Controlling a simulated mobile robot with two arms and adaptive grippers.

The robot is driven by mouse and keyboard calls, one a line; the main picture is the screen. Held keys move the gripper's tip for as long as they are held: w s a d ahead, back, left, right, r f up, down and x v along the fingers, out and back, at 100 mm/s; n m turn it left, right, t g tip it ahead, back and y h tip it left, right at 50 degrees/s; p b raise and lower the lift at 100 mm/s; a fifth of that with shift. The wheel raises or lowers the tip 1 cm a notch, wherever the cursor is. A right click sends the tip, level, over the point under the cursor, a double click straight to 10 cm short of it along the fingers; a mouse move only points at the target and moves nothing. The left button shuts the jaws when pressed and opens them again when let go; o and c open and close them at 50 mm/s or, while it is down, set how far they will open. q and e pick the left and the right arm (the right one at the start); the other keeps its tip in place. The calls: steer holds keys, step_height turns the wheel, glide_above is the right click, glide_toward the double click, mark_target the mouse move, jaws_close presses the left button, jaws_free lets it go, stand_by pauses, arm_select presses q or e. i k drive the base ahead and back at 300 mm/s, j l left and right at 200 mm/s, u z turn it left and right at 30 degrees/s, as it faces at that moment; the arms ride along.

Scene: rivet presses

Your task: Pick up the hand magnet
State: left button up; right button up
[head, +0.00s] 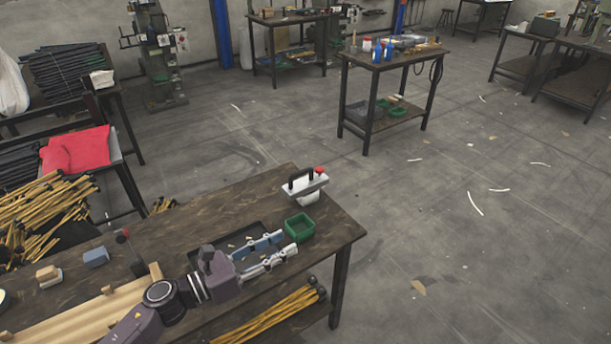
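The hand magnet (309,190) looks like a pale block with a black handle and a red knob on top. It sits near the far right corner of the dark wooden workbench (185,218). My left gripper (288,244) reaches over the bench from the lower left. Its two fingers are apart, with nothing seen between them. It is nearer to me than the magnet and clear of it in the picture. My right gripper does not show.
A green bin (299,227) stands between my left gripper and the magnet, slightly right. A dark tray lies partly hidden under the gripper. A blue block (96,257) and wooden pieces lie on the left. Open floor (450,230) extends right of the bench.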

mark_target(295, 189)
steer(key=i, duration=1.2)
